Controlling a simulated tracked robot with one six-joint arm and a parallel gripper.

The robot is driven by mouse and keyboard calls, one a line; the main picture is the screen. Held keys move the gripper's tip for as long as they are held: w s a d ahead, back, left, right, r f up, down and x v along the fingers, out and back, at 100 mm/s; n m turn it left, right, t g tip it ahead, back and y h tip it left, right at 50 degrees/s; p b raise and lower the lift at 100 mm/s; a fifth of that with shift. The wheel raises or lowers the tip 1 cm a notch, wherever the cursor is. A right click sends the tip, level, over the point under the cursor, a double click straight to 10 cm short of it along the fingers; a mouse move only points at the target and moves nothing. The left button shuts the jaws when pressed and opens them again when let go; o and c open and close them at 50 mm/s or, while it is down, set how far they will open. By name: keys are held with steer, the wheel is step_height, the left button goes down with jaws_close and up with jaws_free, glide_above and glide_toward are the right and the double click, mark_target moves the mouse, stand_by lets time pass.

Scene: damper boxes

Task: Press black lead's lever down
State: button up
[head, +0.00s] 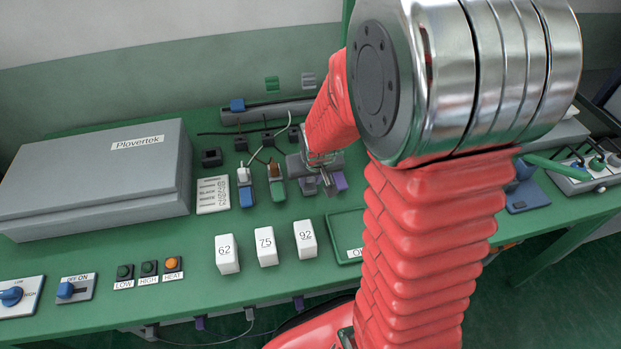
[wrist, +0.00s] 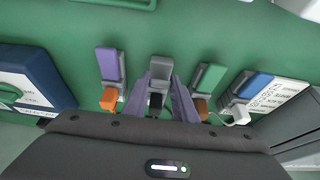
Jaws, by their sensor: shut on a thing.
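In the wrist view, my gripper (wrist: 158,101) points at a terminal with a grey lever (wrist: 160,67). The black lead's dark end (wrist: 155,101) sits just below this lever, between my two fingers, and my gripper is shut on it. The lever extends beyond the fingertips; I cannot tell its exact tilt. In the head view, my gripper (head: 325,178) is low over the terminal row, and the grey lever (head: 309,186) is partly hidden beside it.
A blue lever (wrist: 256,84) has a white one. White blocks 62, 75 and 92 (head: 306,239) stand in front. A grey Plovertek box (head: 80,190) stands left.

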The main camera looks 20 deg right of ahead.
steer(key=shift+d, duration=0.1)
steer(key=shift+o, duration=0.5)
steer(key=shift+s+d+f+t, duration=0.15)
steer(key=shift+s+d+t, duration=0.05)
steer(key=shift+t, duration=0.2)
steer(key=shift+s+a+f+t, duration=0.1)
steer(key=shift+a+f+t, duration=0.05)
steer(key=shift+a+t, duration=0.15)
steer(key=shift+c, duration=0.6)
steer(key=shift+o, duration=0.6)
steer(key=shift+a+f+t, duration=0.2)
steer(key=shift+a+t, duration=0.25)
steer(key=shift+t, duration=0.05)
steer(key=shift+s, duration=0.1)
steer(key=shift+s+d+f+h, duration=0.1)
steer(key=shift+d+f+h, duration=0.1)
steer(key=shift+h, duration=0.1)
steer(key=shift+c, duration=0.6)
steer(key=shift+r, duration=0.1)
